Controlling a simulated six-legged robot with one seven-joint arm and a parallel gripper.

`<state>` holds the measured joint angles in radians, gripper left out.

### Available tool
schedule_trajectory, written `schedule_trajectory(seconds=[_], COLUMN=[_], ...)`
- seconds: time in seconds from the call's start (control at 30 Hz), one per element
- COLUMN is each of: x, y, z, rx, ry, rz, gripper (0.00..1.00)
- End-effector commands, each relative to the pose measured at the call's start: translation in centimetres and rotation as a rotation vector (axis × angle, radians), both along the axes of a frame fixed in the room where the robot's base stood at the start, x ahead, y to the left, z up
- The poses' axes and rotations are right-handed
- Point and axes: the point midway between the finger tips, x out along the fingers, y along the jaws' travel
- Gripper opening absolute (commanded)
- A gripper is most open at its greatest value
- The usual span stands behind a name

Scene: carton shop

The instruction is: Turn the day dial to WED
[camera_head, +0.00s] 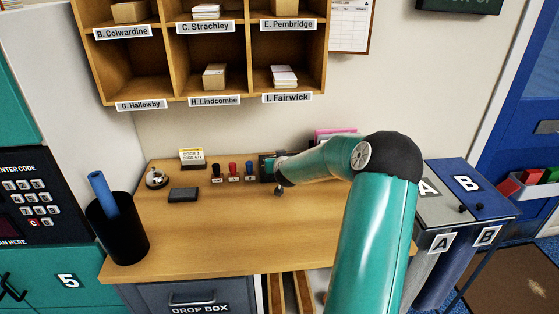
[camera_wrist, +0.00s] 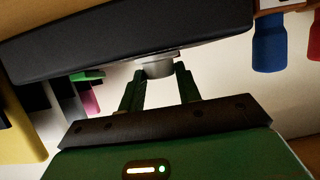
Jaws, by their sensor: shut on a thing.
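The day dial appears to be the small dark box (camera_head: 267,167) at the back of the counter, right of the stamps. In the wrist view its dark body (camera_wrist: 120,38) fills the top, tilted, with a short grey round knob (camera_wrist: 159,69) sticking out of it. My gripper (camera_wrist: 160,76) has its two green fingers shut on the knob, one on each side. In the head view my arm hides most of the gripper and part of the dial. I cannot read any day on it.
Stamps with black, red (camera_head: 233,169) and blue handles stand just left of the dial. A bell (camera_head: 156,178), a dark pad (camera_head: 184,195) and a small sign (camera_head: 192,157) are farther left. A black cup (camera_head: 118,232) stands at the counter's left end. The front counter is clear.

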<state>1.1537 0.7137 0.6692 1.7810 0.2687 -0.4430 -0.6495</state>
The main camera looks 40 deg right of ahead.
Motion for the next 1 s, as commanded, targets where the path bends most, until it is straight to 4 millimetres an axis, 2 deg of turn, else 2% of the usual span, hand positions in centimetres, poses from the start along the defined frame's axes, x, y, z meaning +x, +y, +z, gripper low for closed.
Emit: schedule_trajectory(seconds=[0.6,1.0], x=[0.65,0.74], y=[0.65,0.68], z=[0.06,-0.07], rx=[-0.002,-0.001], ry=[-0.001,0.0], rz=[-0.348,-0.484], gripper=[0.11,0.11])
